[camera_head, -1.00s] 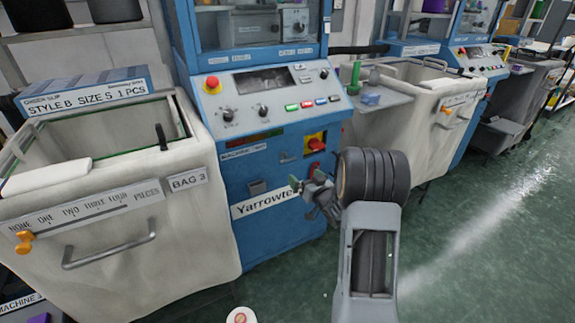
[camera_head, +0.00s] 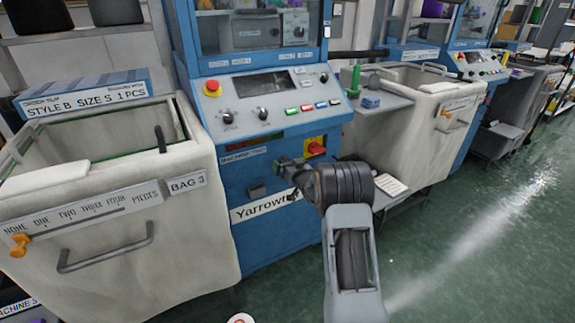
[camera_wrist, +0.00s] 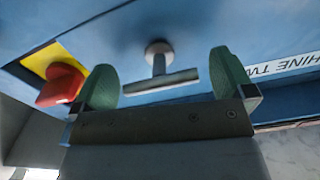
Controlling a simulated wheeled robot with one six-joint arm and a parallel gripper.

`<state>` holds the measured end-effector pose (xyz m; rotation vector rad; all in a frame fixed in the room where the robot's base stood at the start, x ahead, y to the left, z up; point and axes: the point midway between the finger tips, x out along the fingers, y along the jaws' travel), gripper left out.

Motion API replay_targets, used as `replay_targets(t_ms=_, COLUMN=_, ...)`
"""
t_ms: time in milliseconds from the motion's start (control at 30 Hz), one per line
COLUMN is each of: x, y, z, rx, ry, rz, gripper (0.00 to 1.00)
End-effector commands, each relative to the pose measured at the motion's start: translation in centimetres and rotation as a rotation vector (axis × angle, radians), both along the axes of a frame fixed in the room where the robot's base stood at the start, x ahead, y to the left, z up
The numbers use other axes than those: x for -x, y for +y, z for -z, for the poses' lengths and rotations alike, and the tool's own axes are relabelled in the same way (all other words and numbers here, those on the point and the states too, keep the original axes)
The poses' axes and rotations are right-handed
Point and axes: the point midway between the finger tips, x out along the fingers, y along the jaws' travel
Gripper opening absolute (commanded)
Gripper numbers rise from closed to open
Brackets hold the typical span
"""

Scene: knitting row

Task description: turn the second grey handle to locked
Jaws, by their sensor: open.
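In the wrist view a grey handle (camera_wrist: 160,80), a crossbar on a short stem with a round boss, stands out from the blue machine front. My gripper (camera_wrist: 165,72) is open, with its green-padded fingers on either side of the handle and a visible gap to each. The bar lies roughly across the space between the fingers. In the head view my gripper (camera_head: 287,172) is at the blue machine (camera_head: 232,205), below the control panel, and it covers most of the handle there. Any locked marking is not readable.
A red rotary switch on a yellow plate (camera_head: 316,148) sits close beside the gripper; it also shows in the wrist view (camera_wrist: 62,82). A fabric bin (camera_head: 110,235) stands left, another bin (camera_head: 420,130) right. Green floor is clear at right.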

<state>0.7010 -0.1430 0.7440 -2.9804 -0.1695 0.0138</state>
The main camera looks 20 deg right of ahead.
Motion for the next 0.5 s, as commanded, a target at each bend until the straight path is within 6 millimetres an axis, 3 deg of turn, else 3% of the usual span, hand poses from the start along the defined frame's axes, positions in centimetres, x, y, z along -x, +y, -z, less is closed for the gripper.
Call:
replay_targets(t_ms=200, x=-0.01, y=0.00, z=-0.02, rx=0.000, ry=0.000, rz=0.000, gripper=1.00)
replay_targets(t_ms=500, x=0.00, y=0.02, z=-0.02, rx=0.001, ry=0.000, rz=0.000, gripper=0.71)
